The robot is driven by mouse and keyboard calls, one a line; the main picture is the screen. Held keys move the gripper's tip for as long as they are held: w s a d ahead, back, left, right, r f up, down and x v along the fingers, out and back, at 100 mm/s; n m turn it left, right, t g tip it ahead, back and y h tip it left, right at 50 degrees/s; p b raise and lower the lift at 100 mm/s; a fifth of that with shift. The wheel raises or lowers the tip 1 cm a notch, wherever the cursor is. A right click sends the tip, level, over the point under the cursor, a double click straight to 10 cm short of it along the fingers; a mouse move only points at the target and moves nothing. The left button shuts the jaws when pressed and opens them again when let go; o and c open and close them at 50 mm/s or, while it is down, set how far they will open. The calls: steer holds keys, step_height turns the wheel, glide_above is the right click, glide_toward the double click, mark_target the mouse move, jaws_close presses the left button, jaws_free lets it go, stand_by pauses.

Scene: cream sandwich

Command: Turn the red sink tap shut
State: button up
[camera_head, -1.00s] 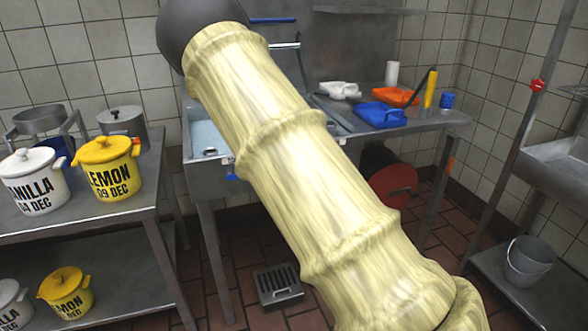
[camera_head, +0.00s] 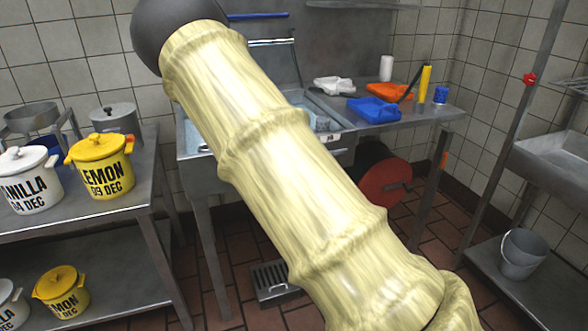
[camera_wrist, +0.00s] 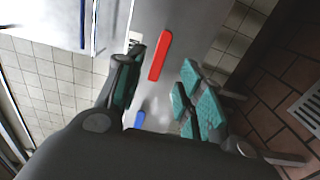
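The red tap handle (camera_wrist: 160,56) is a flat red bar on the grey front panel of the sink in the wrist view. My gripper (camera_wrist: 158,72) is open, with one finger to the left of the red handle and the teal-padded finger to its right. The red handle shows in the gap between them; I cannot tell how near it is or whether a finger touches it. A blue handle (camera_wrist: 140,119) shows lower in the gap. In the head view my arm hides the taps, and my gripper is not in sight there.
A table with a lemon pot (camera_head: 100,165) and a vanilla pot (camera_head: 28,180) stands left. A floor grate (camera_head: 272,282) lies below.

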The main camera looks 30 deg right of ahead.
steer(key=shift+v, duration=2.4)
steer(key=s+a+f+m+g, duration=0.1)
steer(key=s+f+m+g, duration=0.15)
steer(key=f, duration=0.55)
steer(key=s+a+f+m+g, duration=0.1)
steer(key=f+m+g, duration=0.15)
steer(key=f, duration=0.55)
steer(key=s+a+f+m+g+y, duration=0.1)
steer(key=s+a+f+m+g, duration=0.35)
steer(key=s+f, duration=0.45)
steer(key=s+a+f+m+g+y, duration=0.3)
steer(key=s+a+f, duration=0.35)
steer(key=f, duration=0.55)
steer(key=s+a+f+m+g, duration=0.2)
steer(key=s+a+f, duration=0.15)
steer(key=s, duration=0.25)
steer(key=s+a+f+m+g, duration=0.1)
steer(key=s+a+f+g, duration=0.2)
steer(key=s, duration=0.4)
step_height(320, 180, up, 20)
steer(key=p, duration=1.8)
steer(key=shift+w+a+p, duration=0.2)
steer(key=shift+a+p, duration=0.15)
steer(key=shift+p, duration=0.05)
